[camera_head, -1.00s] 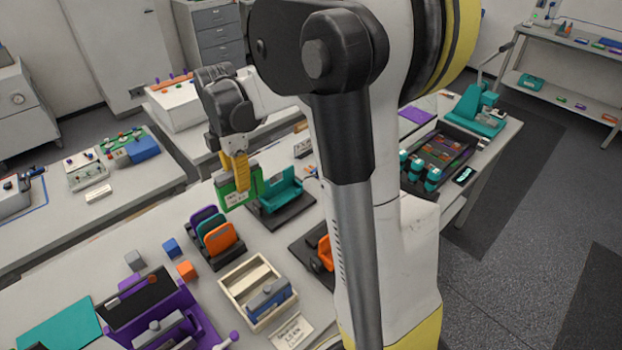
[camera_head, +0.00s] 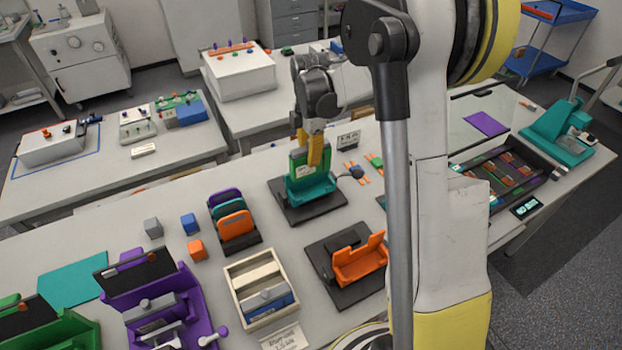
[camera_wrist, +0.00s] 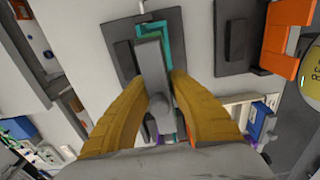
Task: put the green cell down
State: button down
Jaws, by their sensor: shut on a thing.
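The green cell (camera_head: 299,160) is upright between the yellow fingers of my gripper (camera_head: 308,150) in the head view. Its lower part is at the teal holder (camera_head: 315,190), which stands on a dark base plate (camera_head: 318,212). The cell's lower edge is hidden behind the teal front, so I cannot tell whether it touches the bottom. In the wrist view my gripper's fingers (camera_wrist: 160,110) are closed around the cell's place, with a grey part between them. The teal holder (camera_wrist: 147,33) lies just beyond them.
A rack of purple, teal and orange cells (camera_head: 234,226) stands left of the holder. An orange holder (camera_head: 360,263) is at front right, a wooden box (camera_head: 232,284) in front. Small cubes (camera_head: 190,223) lie at left. A small sign (camera_head: 348,140) stands behind.

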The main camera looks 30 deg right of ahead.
aim_at(310, 176)
jog(key=shift+f+b, duration=0.6)
jog(key=shift+f, duration=3.35)
jog(key=shift+f, duration=0.2)
jog(key=c, duration=1.4)
grip_release()
jog(key=shift+o, duration=0.3)
jog(key=shift+r, duration=0.1)
notch_tip(310, 176, up, 12)
jog(key=shift+r+p, duration=0.1)
jog(key=shift+p, duration=1)
